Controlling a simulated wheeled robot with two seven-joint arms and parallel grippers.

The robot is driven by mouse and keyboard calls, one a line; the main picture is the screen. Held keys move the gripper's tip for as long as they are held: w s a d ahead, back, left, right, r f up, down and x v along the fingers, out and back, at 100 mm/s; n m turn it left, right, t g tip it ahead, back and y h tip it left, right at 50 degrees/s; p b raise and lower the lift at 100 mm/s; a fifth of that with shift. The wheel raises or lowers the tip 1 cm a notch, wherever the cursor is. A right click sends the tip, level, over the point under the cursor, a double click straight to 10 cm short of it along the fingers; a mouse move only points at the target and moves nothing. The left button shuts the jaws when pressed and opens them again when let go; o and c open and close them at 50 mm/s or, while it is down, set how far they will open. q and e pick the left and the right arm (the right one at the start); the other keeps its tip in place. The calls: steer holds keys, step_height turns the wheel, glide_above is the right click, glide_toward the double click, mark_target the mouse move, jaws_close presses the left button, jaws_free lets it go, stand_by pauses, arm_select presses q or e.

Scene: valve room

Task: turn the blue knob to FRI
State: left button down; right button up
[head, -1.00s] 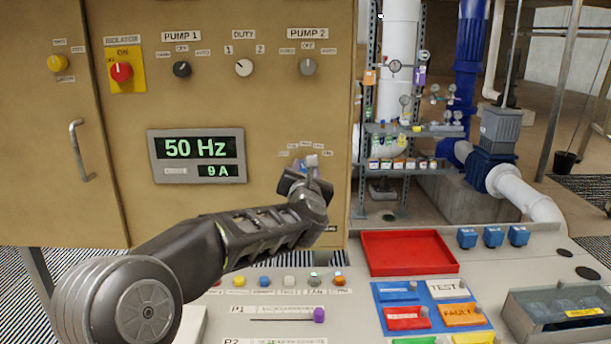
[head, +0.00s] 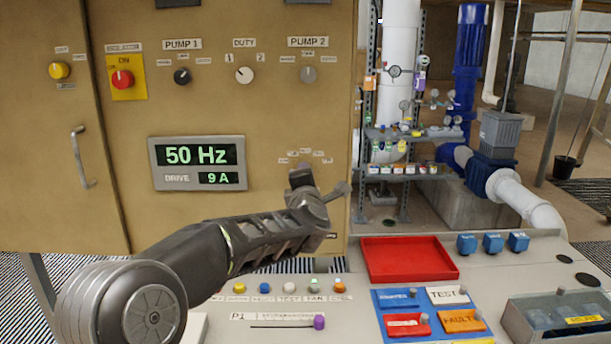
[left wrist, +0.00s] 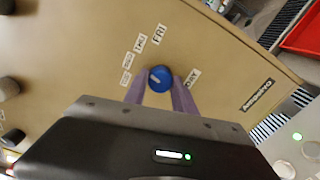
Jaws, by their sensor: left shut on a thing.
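The blue knob (left wrist: 160,76) sits on the tan cabinet face in the left wrist view, with small white day labels in an arc around it. The FRI label (left wrist: 159,34) stands above the knob in that view, with other labels to its left and one at the knob's right. I cannot tell which label the knob points to. My left gripper (left wrist: 160,90) is shut on the knob, one purple finger on each side. In the head view my left gripper (head: 302,178) is at the cabinet below the label arc (head: 305,157) and hides the knob. My right gripper is not in view.
The tan cabinet also carries a display reading 50 Hz (head: 197,163), a red isolator knob (head: 122,80) and several selectors above. A sloped console with a red tray (head: 408,260), buttons and a purple slider (head: 319,322) lies below and right of my arm.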

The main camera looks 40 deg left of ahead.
arm_select(q)
steer(key=shift+m+p, duration=1.8)
steer(key=shift+m, duration=2.8)
steer(key=shift+f, duration=0.1)
steer(key=c, duration=1)
jaws_free()
steer(key=shift+b+v, duration=0.95)
steer(key=shift+v, duration=2.95)
